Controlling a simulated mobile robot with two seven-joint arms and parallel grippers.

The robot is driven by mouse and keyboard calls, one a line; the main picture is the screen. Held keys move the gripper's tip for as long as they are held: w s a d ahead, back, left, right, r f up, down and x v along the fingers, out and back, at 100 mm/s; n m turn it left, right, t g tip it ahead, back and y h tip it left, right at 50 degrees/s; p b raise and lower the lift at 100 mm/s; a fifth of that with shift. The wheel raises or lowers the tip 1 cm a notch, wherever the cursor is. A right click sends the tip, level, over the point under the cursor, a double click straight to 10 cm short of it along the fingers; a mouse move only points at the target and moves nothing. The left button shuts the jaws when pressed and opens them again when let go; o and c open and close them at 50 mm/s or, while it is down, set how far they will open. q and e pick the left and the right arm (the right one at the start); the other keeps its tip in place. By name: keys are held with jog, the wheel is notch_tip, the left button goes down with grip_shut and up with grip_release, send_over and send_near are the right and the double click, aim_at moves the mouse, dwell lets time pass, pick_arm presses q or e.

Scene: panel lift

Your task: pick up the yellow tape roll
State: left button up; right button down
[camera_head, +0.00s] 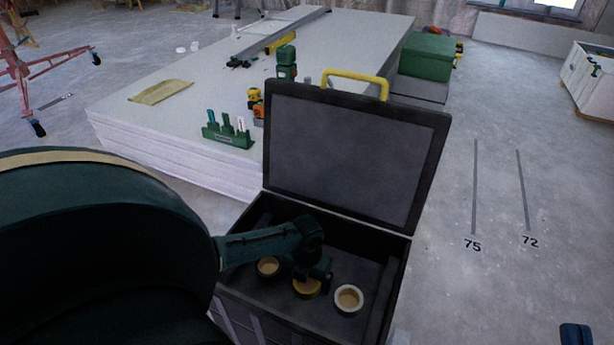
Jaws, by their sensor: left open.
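The yellow tape roll (306,293) lies on the floor of an open black case (371,272), between two other rolls. My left gripper (316,274) reaches down into the case from the left, open, right above the yellow roll. It hides the roll's back part. I cannot tell whether the fingers touch it. A dark piece at the bottom right corner seems to be the tip of my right gripper (577,335); its jaws cannot be made out.
A tan roll (260,270) lies left of the yellow one and a pale roll (337,300) right of it. The raised case lid (350,155) with a yellow handle stands behind. Beyond it is a panel stack (170,130) with tools.

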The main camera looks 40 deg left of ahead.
pick_arm(q)
jog(key=shift+r, duration=0.1)
jog(key=shift+c, duration=0.3)
jog(key=c, duration=1)
